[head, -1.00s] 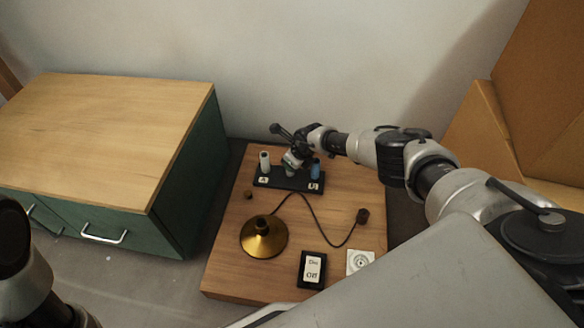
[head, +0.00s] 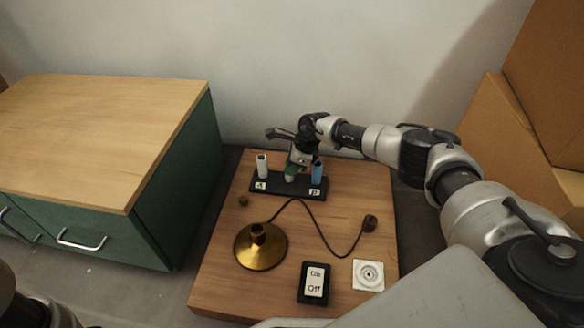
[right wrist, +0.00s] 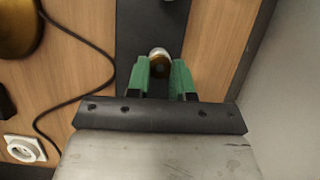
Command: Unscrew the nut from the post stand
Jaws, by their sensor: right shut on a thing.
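The post stand is a black bar (head: 262,181) on the wooden board, with a white post (head: 262,166) by label A, a blue post (head: 317,172) by label B and a short pale post (head: 289,178) between them. My right gripper (head: 292,170) is at this middle post. In the right wrist view, its green fingers (right wrist: 160,78) are shut on a small brass-coloured nut (right wrist: 159,69) at the pale post top (right wrist: 158,52). The fingers hide part of the nut. Only part of my left arm shows at the lower left; its gripper is out of view.
A brass lamp base (head: 261,252) with a dark cord and plug (head: 370,222) lies on the board (head: 225,290). A small brass piece (head: 243,201), an on/off switch (head: 314,283) and a white socket (head: 368,275) are there too. A green cabinet (head: 180,180) stands left.

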